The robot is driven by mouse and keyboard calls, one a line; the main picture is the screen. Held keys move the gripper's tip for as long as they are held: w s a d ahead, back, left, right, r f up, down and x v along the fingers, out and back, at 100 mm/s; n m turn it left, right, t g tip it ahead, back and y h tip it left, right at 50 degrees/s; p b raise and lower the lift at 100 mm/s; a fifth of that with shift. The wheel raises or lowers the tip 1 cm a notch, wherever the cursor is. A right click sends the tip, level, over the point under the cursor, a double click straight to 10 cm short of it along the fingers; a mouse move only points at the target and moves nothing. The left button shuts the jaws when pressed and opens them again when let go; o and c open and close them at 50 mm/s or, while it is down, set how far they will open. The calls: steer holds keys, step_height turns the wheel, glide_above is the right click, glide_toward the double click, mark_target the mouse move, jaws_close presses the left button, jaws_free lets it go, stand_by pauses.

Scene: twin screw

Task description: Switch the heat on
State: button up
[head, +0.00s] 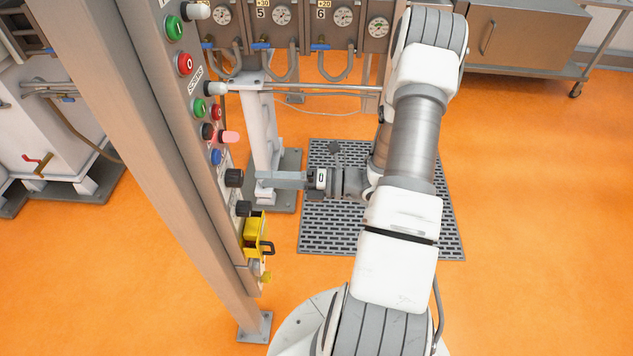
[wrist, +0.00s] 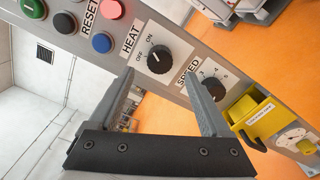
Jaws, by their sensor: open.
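The HEAT knob (wrist: 159,58) is a black rotary knob on the grey control panel (wrist: 199,63), with OFF and ON labels beside it. Its light pointer mark seems to face OFF, though it is small. In the head view the knob (head: 234,178) sits on the panel's right-hand face. My gripper (wrist: 157,82) is open and empty. Its two fingers point at the panel, with the HEAT knob between the fingertips in the wrist view. In the head view my gripper (head: 262,181) is level with the knob, with a small gap to it.
The SPEED knob (wrist: 208,87) is just beside HEAT, close to one finger. A yellow switch housing (head: 255,236) juts out lower down. Red, blue and green buttons (head: 215,157) are above. A grey post (head: 263,130) stands behind my gripper. Orange floor is open at right.

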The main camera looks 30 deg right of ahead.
steer(key=b+v, duration=0.1)
steer(key=v, duration=0.9)
steer(key=shift+s+d, duration=0.2)
steer(key=shift+d, duration=0.1)
